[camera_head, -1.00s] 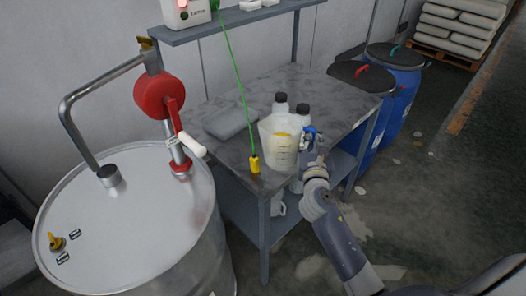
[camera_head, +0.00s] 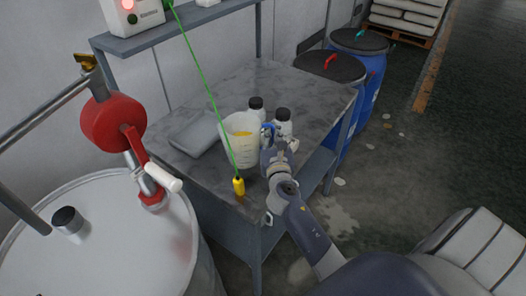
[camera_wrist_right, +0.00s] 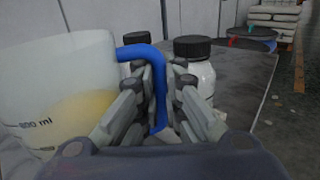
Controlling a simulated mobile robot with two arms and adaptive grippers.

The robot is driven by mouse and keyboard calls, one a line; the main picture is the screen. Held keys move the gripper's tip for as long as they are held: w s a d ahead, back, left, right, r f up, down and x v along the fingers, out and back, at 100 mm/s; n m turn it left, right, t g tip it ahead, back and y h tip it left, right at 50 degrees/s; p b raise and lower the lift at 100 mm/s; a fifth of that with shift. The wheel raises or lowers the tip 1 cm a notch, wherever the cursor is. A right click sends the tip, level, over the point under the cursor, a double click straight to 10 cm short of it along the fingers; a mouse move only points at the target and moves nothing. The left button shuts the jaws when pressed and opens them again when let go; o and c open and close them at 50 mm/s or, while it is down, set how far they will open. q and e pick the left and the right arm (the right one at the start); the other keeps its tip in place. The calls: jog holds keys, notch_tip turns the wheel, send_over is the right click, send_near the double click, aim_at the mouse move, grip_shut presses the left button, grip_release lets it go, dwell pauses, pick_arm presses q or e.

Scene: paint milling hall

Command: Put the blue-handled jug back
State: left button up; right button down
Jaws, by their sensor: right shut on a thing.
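The blue-handled jug (camera_head: 241,146) is translucent white with some yellow liquid inside and stands about upright over the front part of the grey table (camera_head: 190,172). I cannot tell whether its base touches the table top. My right gripper (camera_head: 272,140) is shut on its blue handle. In the right wrist view the handle (camera_wrist_right: 158,85) runs between the fingers (camera_wrist_right: 155,95), and the jug body (camera_wrist_right: 60,95) fills the left side. My left gripper is not in view.
Two white bottles with black caps (camera_head: 283,123) (camera_head: 256,104) stand close to the jug. A grey tray-like item (camera_head: 196,132) lies to its left. A steel drum with a red pump (camera_head: 115,124) stands left; blue drums (camera_head: 358,62) stand behind.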

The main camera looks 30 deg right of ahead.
notch_tip(320, 180, down, 3)
jog(key=shift+r+b, duration=0.1)
jog(key=shift+b, duration=0.45)
notch_tip(320, 180, down, 2)
jog(key=shift+w+f+b, duration=0.15)
jog(key=shift+b, duration=0.45)
jog(key=shift+f, duration=0.2)
jog(key=c, duration=1.7)
grip_release()
jog(key=shift+f, duration=0.1)
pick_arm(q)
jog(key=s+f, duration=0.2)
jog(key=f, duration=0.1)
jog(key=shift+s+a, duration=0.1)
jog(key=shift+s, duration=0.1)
